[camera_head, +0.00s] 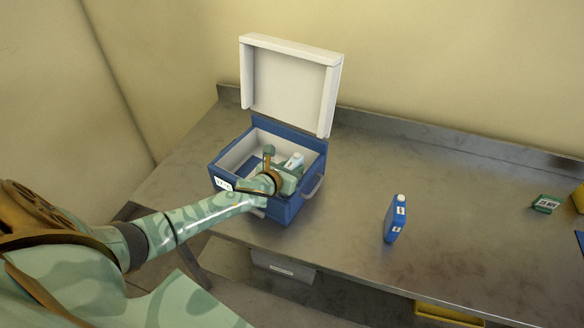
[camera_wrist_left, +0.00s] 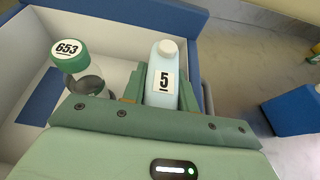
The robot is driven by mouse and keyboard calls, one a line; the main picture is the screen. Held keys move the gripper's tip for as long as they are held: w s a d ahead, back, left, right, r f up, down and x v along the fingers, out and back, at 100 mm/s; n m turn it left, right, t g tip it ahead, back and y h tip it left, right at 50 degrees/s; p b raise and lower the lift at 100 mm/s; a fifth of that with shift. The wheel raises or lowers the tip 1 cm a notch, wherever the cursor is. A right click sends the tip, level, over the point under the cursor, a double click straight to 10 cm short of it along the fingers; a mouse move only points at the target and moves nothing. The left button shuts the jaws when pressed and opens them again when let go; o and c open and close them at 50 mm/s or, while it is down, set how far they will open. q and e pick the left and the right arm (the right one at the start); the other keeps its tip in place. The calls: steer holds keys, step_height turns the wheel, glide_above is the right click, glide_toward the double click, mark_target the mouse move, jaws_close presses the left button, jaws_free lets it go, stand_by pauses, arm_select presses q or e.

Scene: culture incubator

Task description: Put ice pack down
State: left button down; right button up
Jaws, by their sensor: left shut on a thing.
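My left gripper (camera_head: 284,176) is inside the open blue cooler box (camera_head: 284,208), at its right side. It is shut on a pale ice pack (camera_wrist_left: 164,85) with a white cap and a label reading 5, which stands upright between the fingers. The top of this ice pack also shows in the head view (camera_head: 295,160). I cannot tell whether it touches the box floor. A second, darker blue ice pack (camera_head: 394,222) stands upright on the bench, right of the box. My right gripper is out of view.
A jar with a green lid (camera_wrist_left: 68,53) labelled 653 is in the box, left of the held pack. The white box lid (camera_head: 288,85) stands open at the back. The bench (camera_head: 460,200) is mostly clear.

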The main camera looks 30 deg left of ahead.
arm_select(q)
steer(key=shift+s+d+f+b, duration=0.1)
steer(key=shift+s+f+b, duration=0.2)
steer(key=shift+f, duration=0.25)
steer(key=c, duration=1.4)
jaws_free()
steer(key=shift+f, duration=0.1)
steer(key=shift+o, duration=0.2)
steer(key=shift+f, duration=0.1)
steer(key=shift+d+r, duration=0.1)
steer(key=shift+r, duration=0.1)
steer(key=shift+w+r+p, duration=0.1)
steer(key=shift+r+p, duration=0.4)
steer(key=shift+p, duration=0.1)
steer(key=p+v, duration=0.1)
steer(key=v, duration=0.5)
steer(key=p+v, duration=0.1)
steer(key=v, duration=0.4)
steer(key=shift+s+r, duration=0.25)
steer(key=shift+r, duration=0.15)
